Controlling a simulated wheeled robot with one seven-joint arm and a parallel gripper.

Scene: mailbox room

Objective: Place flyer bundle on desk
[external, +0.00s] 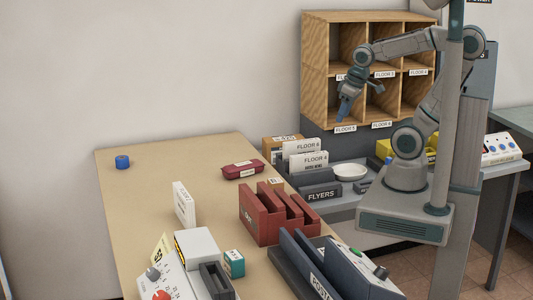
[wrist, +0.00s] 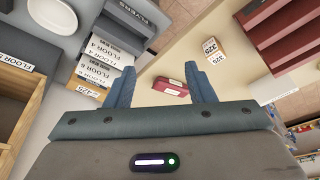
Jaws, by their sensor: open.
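Several white bundles with FLOOR labels (external: 308,162) stand upright in the grey tray marked FLYERS (external: 320,192), beside the desk's right edge. They also show in the wrist view (wrist: 104,52), left of my gripper. I cannot tell which one is the flyer bundle. The tan desk (external: 140,205) fills the middle of the external view. My gripper (external: 343,108) is open and empty, pointing down above the tray area, in front of the wooden pigeonholes. In the wrist view its fingers (wrist: 159,76) are spread, with the desk seen far below between them.
A dark red case (external: 242,169), a blue roll (external: 122,162), a white upright block (external: 184,204) and a red divided holder (external: 278,215) stand on the desk. A white bowl (external: 350,171) is right of the tray. Wooden pigeonholes (external: 315,60) stand behind. The desk's left half is mostly clear.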

